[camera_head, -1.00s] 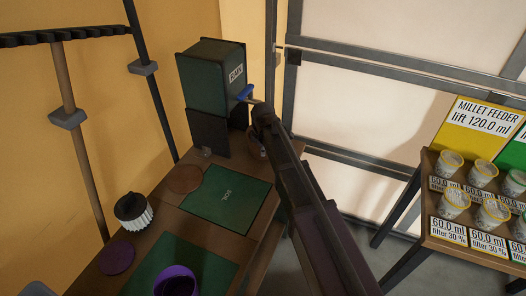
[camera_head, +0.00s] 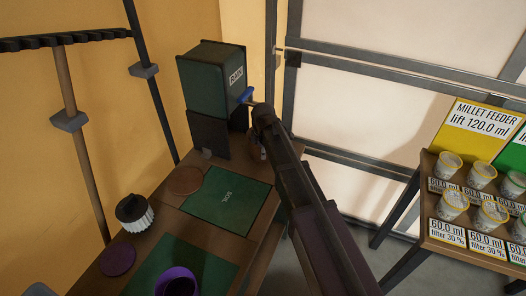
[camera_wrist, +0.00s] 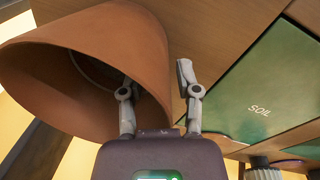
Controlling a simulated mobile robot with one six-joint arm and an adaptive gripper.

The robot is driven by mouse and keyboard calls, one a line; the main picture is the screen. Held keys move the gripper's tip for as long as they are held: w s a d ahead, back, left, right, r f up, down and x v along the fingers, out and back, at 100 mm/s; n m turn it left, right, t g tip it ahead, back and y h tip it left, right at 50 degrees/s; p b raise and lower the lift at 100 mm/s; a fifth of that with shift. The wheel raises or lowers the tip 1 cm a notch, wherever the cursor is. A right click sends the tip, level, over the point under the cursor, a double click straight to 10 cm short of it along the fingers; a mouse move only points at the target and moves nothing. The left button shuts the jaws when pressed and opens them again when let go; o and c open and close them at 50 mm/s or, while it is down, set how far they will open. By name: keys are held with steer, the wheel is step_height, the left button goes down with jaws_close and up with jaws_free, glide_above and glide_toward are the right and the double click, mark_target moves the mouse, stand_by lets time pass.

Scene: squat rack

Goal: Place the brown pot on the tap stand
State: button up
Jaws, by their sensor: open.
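The brown pot (camera_wrist: 147,50) fills the left of the wrist view, its wide mouth towards the camera and its dark inside showing. My gripper (camera_wrist: 156,75) is open. Its left finger is over the pot's mouth and its right finger is outside the wall, with the rim between them. I cannot tell whether either finger touches the pot. In the head view the pot is mostly hidden behind my arm. The dark green RAIN box (camera_head: 212,82) with a blue tap (camera_head: 245,94) stands at the back of the table, and my arm's end is beside it. The area under the tap is partly hidden.
A feeder table (camera_head: 425,190) with several cups stands right, across a floor gap.

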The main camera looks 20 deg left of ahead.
step_height(320, 180, up, 11)
steer(key=s+p, duration=0.1)
steer(key=p, duration=0.9)
steer(key=shift+s+d+p, duration=0.2)
steer(key=shift+s+p, duration=0.05)
steer(key=shift+p, duration=0.1)
steer(key=shift+r, duration=0.1)
stand_by(0.5)
steer(key=s+d+m, duration=0.4)
steer(key=d+m, duration=0.3)
steer(key=d, duration=0.5)
steer(key=s+d+m+g, duration=0.1)
steer(key=s+d+m, duration=0.4)
steer(key=d, duration=0.7)
steer(key=s+d+m, duration=0.4)
steer(key=d+m, duration=0.4)
steer(key=d, duration=0.5)
steer(key=shift+s+m+g, duration=0.2)
steer(key=shift+m+g, duration=0.1)
steer(key=shift+m, duration=0.1)
